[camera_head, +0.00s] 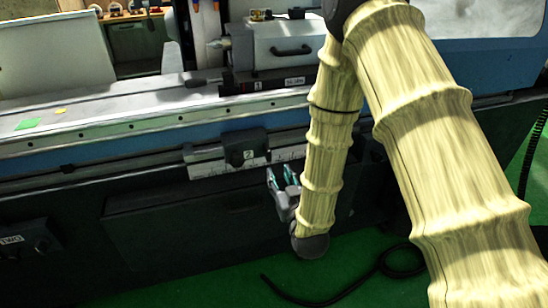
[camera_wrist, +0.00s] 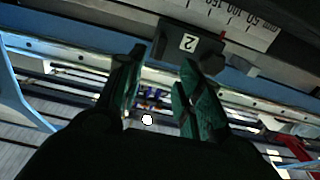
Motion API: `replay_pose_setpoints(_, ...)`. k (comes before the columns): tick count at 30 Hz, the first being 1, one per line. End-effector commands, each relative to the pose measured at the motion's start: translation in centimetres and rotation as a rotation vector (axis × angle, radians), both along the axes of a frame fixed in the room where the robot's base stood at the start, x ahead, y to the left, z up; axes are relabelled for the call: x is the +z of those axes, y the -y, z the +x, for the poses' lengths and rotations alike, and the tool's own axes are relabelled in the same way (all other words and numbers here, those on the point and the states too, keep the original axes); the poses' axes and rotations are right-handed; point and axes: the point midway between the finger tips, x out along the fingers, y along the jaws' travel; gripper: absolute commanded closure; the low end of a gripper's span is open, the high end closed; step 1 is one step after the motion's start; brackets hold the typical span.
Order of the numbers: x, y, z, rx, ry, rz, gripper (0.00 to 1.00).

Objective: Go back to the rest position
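My gripper (camera_head: 284,178) is in front of the grinder's dark lower front, just below and right of the block marked 2 (camera_head: 245,148). Its fingers point up toward the machine. In the wrist view, the two fingers with green inner pads (camera_wrist: 162,82) stand apart with a clear gap and nothing between them. The block marked 2 (camera_wrist: 188,43) shows beyond the fingers at the upper middle.
The cylindrical grinder (camera_head: 150,145) spans the view, with a ruler scale (camera_head: 287,155) beside the block. A dark knob panel (camera_head: 28,240) is at lower left. A black cable (camera_head: 345,290) lies on the green floor (camera_head: 240,285). A green tag (camera_head: 28,124) lies on the machine bed.

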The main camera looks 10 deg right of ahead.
Motion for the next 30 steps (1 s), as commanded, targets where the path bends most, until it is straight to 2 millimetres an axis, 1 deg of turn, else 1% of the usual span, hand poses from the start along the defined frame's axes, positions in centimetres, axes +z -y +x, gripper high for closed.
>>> replay_pose_setpoints(4,-0.4,0.1,-0.1,-0.001,-0.015,-0.002,0.64)
replay_pose_setpoints(5,-0.8,0.2,-0.3,-0.002,-0.028,-0.003,0.64)
replay_pose_setpoints(7,-2.4,0.7,-0.9,-0.006,-0.083,-0.010,0.64)
replay_pose_setpoints(8,-3.3,1.0,-1.3,-0.008,-0.115,-0.013,0.64)
replay_pose_setpoints(11,-7.5,2.3,-3.4,-0.020,-0.263,-0.028,0.64)
replay_pose_setpoints(12,-9.4,2.9,-4.6,-0.025,-0.332,-0.036,0.64)
replay_pose_setpoints(14,-12.1,3.8,-6.5,-0.034,-0.438,-0.045,0.64)
replay_pose_setpoints(15,-13.9,4.4,-8.0,-0.041,-0.507,-0.052,0.64)
replay_pose_setpoints(17,-16.3,5.4,-10.3,-0.051,-0.608,-0.061,0.64)
replay_pose_setpoints(18,-17.8,6.0,-11.9,-0.058,-0.677,-0.065,0.64)
replay_pose_setpoints(20,-19.9,6.9,-14.6,-0.068,-0.779,-0.072,0.64)
replay_pose_setpoints(21,-21.2,7.5,-16.4,-0.075,-0.846,-0.078,0.64)
replay_pose_setpoints(23,-22.9,8.4,-19.3,-0.087,-0.945,-0.084,0.64)
replay_pose_setpoints(24,-24.0,9.0,-21.3,-0.095,-1.011,-0.087,0.64)
replay_pose_setpoints(26,-25.3,9.8,-24.4,-0.107,-1.110,-0.093,0.64)
replay_pose_setpoints(27,-26.0,10.3,-26.5,-0.116,-1.176,-0.096,0.64)
replay_pose_setpoints(29,-26.9,11.1,-29.5,-0.128,-1.267,-0.101,0.64)
replay_pose_setpoints(30,-27.3,11.5,-31.4,-0.136,-1.323,-0.103,0.64)
